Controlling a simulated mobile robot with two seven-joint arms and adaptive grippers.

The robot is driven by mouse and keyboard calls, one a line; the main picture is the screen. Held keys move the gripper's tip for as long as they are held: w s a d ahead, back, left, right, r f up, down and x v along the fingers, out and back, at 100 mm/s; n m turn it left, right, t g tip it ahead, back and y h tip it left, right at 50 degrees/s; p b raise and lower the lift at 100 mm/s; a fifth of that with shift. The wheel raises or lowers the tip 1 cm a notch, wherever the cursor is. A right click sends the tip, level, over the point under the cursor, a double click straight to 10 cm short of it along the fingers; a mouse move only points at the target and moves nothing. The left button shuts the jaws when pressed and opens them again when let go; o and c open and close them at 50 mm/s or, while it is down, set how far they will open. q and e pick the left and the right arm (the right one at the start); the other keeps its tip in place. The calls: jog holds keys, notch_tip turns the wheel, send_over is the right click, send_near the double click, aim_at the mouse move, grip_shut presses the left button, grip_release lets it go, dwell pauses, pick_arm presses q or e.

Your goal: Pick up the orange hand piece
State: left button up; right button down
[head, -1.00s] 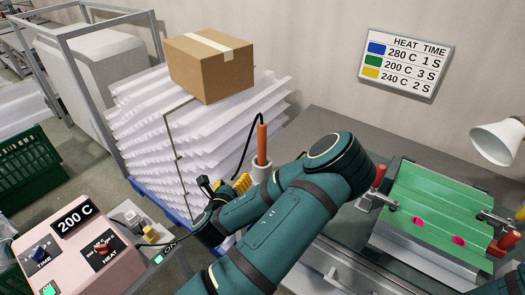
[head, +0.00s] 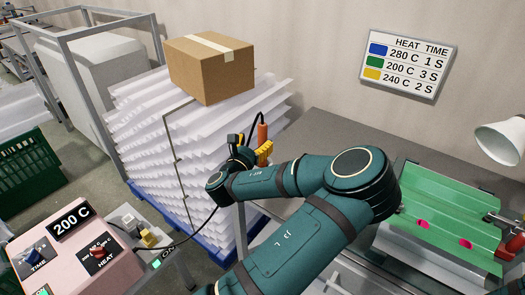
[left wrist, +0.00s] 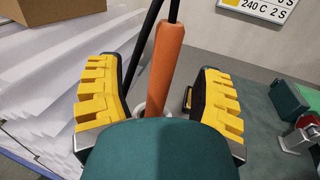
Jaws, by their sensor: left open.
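The orange hand piece (head: 262,132) stands upright behind my left gripper in the head view, with a black cable rising from its top. Its lower part and most of its grey holder are hidden there. In the left wrist view the orange hand piece (left wrist: 164,70) stands between the two yellow-padded fingers of my left gripper (left wrist: 160,100). The left gripper (head: 253,150) is open, with a visible gap on each side of the hand piece. My right gripper cannot be made out.
White corrugated sheets (head: 150,140) are stacked beside the bench, with a cardboard box (head: 210,75) on top. A green sheet (head: 440,205) with two pink spots lies clamped at right. A pink control box (head: 75,250) reads 200 C. A lamp (head: 502,140) stands at right.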

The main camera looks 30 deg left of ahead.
aim_at(261, 138)
pick_arm(q)
jog(key=w, duration=0.5)
jog(key=shift+w+a+f+b, duration=0.1)
jog(key=shift+a+f+b, duration=0.05)
jog(key=shift+f+b, duration=0.2)
grip_shut()
